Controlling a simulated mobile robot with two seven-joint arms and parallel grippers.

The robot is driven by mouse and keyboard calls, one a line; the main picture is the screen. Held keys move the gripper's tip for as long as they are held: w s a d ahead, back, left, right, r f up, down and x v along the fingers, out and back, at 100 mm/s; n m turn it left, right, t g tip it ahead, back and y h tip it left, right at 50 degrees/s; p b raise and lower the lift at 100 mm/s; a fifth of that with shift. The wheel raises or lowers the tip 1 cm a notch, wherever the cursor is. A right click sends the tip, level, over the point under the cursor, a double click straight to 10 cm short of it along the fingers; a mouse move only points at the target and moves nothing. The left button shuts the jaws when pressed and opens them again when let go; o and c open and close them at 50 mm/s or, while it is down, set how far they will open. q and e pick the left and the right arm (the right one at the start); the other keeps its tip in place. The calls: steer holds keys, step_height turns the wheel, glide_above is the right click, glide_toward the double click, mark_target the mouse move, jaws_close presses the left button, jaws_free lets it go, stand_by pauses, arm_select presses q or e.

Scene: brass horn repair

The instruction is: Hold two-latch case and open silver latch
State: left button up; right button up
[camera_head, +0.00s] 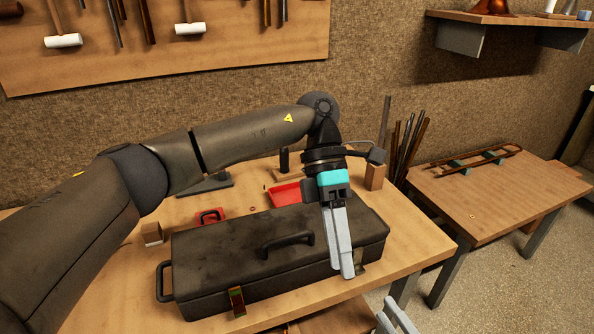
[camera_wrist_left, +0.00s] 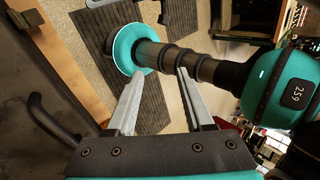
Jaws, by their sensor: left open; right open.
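The black two-latch case (camera_head: 215,255) lies closed on the workbench, with its carry handle (camera_head: 287,243) on top. A brass-toned latch (camera_head: 237,301) sits on the front left. A second latch (camera_head: 359,260), partly hidden by my left gripper, sits at the front right; its colour is hard to tell. My left gripper (camera_head: 346,273) points down over the front right edge, fingers beside that latch. In the left wrist view its fingers (camera_wrist_left: 160,78) are apart with nothing gripped; the case (camera_wrist_left: 35,70) is at the left. My right gripper (camera_head: 394,318) shows only partly at the bottom edge.
A red tray (camera_head: 286,194) and a small wooden block (camera_head: 152,234) stand on the workbench (camera_head: 415,250) around the case. A side table (camera_head: 500,195) stands at the right. Tools hang on the wall board (camera_head: 240,40). Bench space right of the case is clear.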

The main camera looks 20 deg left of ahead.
mark_target(289, 236)
arm_select(q)
steer(key=w+a+r+n+t+y, duration=0.2)
steer(key=w+a+r+t+y, duration=0.35)
steer(key=w+a, duration=0.35)
steer(key=f, duration=0.4)
steer(key=a+f, duration=0.1)
steer(key=f, duration=0.4)
steer(key=s+a+f, duration=0.1)
steer(key=f, duration=0.4)
steer(key=shift+d, duration=0.1)
jaws_close()
stand_by(0.7)
